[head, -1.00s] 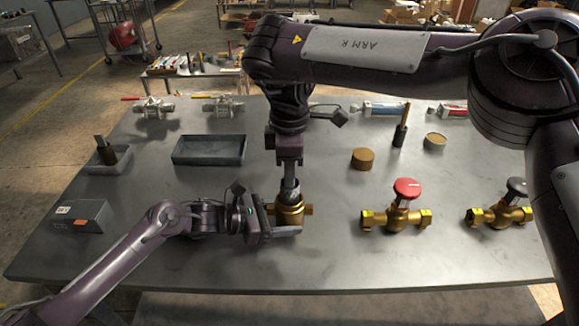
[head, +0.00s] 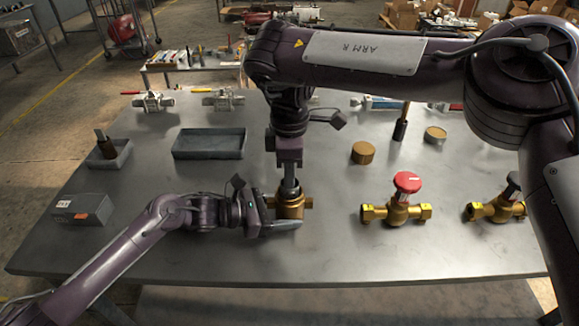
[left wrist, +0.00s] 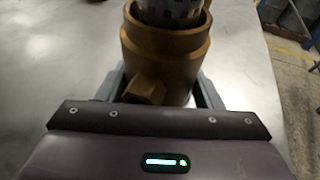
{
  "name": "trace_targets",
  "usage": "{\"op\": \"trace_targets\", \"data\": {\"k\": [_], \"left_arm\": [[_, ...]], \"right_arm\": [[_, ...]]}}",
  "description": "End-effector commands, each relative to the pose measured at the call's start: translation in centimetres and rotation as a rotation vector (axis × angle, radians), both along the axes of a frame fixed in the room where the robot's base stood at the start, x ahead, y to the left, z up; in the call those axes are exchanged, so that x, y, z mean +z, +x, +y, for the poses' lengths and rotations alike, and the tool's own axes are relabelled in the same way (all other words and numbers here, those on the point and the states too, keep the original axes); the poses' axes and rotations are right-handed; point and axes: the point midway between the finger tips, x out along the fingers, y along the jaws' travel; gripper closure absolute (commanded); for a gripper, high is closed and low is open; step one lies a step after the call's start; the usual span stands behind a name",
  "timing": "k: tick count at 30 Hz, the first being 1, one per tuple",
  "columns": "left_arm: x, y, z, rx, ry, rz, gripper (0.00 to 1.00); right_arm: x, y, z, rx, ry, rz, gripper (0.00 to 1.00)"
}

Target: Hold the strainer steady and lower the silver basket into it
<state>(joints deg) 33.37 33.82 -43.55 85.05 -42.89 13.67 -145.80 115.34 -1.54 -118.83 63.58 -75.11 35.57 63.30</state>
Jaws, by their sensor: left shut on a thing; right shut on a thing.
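The brass strainer (head: 291,208) stands upright on the grey table, open at the top. My left gripper (head: 278,224) is shut on its body from the left. In the left wrist view the strainer (left wrist: 165,55) sits between the two fingers, with a side port facing the camera. My right gripper (head: 289,181) points straight down above the strainer, shut on the silver basket (head: 290,190). In the left wrist view the perforated basket (left wrist: 172,12) has its lower part inside the strainer's mouth. Its lower end is hidden by the rim.
A brass valve with a red handwheel (head: 406,184) and another with a dark handwheel (head: 510,188) stand to the right. A brown round cap (head: 363,152) lies behind. An empty grey tray (head: 209,143) and a grey box (head: 82,209) are on the left. The front table strip is clear.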

Motion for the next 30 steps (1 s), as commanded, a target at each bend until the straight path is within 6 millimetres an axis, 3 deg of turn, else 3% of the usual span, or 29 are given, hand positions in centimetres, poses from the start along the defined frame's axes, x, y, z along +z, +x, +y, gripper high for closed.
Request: {"op": "trace_targets", "data": {"k": [30], "left_arm": [[0.0, 0.0, 0.0, -0.001, 0.0, 0.0, 0.83]], "right_arm": [[-2.3, 0.0, 0.0, 0.0, 0.0, 0.001, 1.0]]}}
